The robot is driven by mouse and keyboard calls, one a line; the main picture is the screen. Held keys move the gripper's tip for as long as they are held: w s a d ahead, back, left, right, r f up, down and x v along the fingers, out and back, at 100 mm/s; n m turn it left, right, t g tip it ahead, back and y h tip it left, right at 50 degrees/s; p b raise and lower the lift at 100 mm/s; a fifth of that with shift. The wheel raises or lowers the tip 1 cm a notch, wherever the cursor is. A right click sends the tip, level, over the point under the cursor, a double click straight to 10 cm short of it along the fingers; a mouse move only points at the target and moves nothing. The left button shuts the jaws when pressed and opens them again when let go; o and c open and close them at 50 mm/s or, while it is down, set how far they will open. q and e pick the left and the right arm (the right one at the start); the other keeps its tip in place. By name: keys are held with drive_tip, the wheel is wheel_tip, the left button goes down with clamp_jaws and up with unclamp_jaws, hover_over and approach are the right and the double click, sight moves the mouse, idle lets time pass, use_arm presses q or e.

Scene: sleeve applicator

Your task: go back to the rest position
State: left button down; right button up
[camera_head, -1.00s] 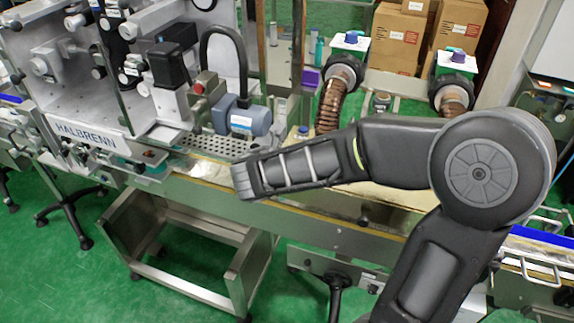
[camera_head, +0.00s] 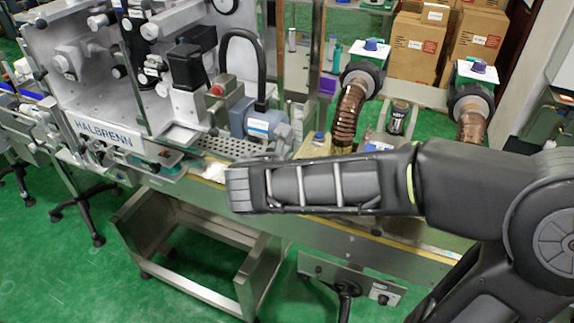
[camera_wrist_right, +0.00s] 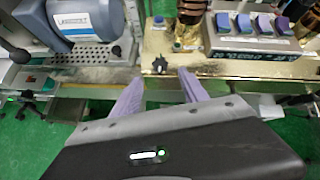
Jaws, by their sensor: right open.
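My right arm (camera_head: 310,186) comes in from the right of the head view and lies level across the front of the machine line. Its gripper fingers cannot be made out there. In the right wrist view, my right gripper (camera_wrist_right: 160,92) shows two purple fingers spread apart, with nothing between them. They point at the metal bed's front edge, where a small black knob (camera_wrist_right: 160,65) sits. My left gripper is in neither view.
A machine labelled HALBRENN (camera_head: 103,132) stands left, with a blue motor (camera_head: 262,122). Two brown ribbed tubes (camera_head: 348,115) rise behind my arm. Boxes (camera_head: 416,45) stand at the back. A block row (camera_wrist_right: 262,24) lies beyond my gripper.

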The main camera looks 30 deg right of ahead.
drive_tip(key=a+f+m+g+y+b, duration=0.25)
drive_tip(key=a+f+m+y, duration=1.05)
drive_tip(key=a+f+m, duration=0.95)
drive_tip(key=s+f+m+g, duration=0.2)
drive_tip(key=s+f+m, duration=0.1)
drive_tip(key=s+f, duration=0.5)
drive_tip(key=s+f+m+g+h+b, duration=0.1)
drive_tip(key=s+f+m, duration=0.3)
drive_tip(key=s+f, duration=0.4)
wheel_tip(320, 180, down, 7)
drive_tip(key=shift+s+a+f+g, duration=0.1)
drive_tip(key=shift+s+a+g, duration=0.15)
drive_tip(key=shift+g, duration=0.1)
drive_tip(key=shift+c, duration=0.4)
